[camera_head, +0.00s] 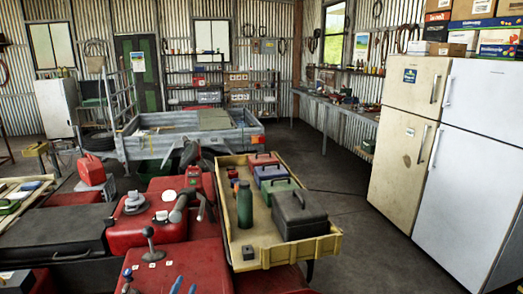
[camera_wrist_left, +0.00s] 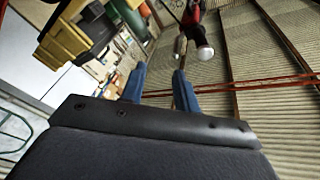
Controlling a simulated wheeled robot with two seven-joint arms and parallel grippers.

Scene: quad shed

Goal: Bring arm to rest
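The rest of my left arm is hidden below the head view. My right gripper is in neither view.
A yellow tray (camera_head: 247,250) holds toolboxes and a green bottle (camera_head: 244,205). A grey trailer (camera_head: 150,146) stands behind; fridges (camera_head: 470,150) stand right. Floor before the fridges is clear.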

